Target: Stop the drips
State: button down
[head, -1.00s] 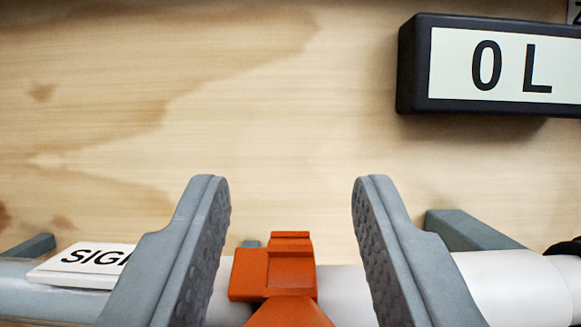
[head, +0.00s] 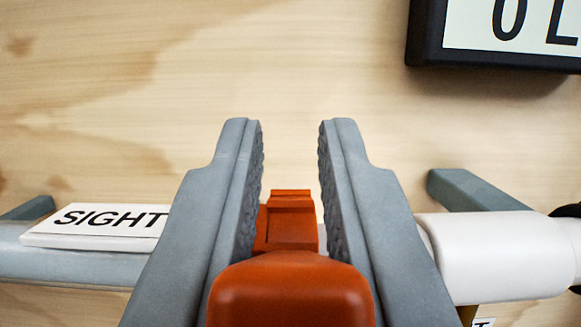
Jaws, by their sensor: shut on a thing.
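An orange valve handle (head: 290,292) stands out from a pipe toward the camera, with its wide rounded end nearest to me. Its squared orange base part (head: 287,222) shows behind, at the pipe. My gripper (head: 291,125) has one grey finger on each side of the handle and is shut on it. The fingertips reach past the handle toward the wall. The finger pads' contact with the handle is partly hidden by its rounded end. No drip shows in this view.
The pipe runs sideways, with a grey sight section (head: 75,265) under a "SIGHT" label (head: 108,220) at left and a white section (head: 490,258) at right. Grey brackets (head: 475,190) hold it to the wooden wall (head: 290,60). A black-framed sign (head: 500,52) is upper right.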

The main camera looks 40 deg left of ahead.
jog(key=shift+w+a+r+g+h, duration=0.2)
jog(key=shift+w+g+h, duration=0.1)
jog(key=shift+g+h, duration=0.25)
jog(key=shift+w+a+r+g+h, duration=0.15)
jog(key=shift+w+a+g+h, duration=0.2)
jog(key=shift+g, duration=0.35)
jog(key=shift+w+a+r+g+h, duration=0.15)
jog(key=shift+w+g+h, duration=0.15)
jog(key=shift+g+h, duration=0.3)
jog(key=c, duration=1.4)
grip_release()
jog(key=shift+o, duration=0.2)
jog(key=v, duration=1.7)
jog(key=shift+d+r, duration=0.2)
jog(key=shift+s, duration=0.1)
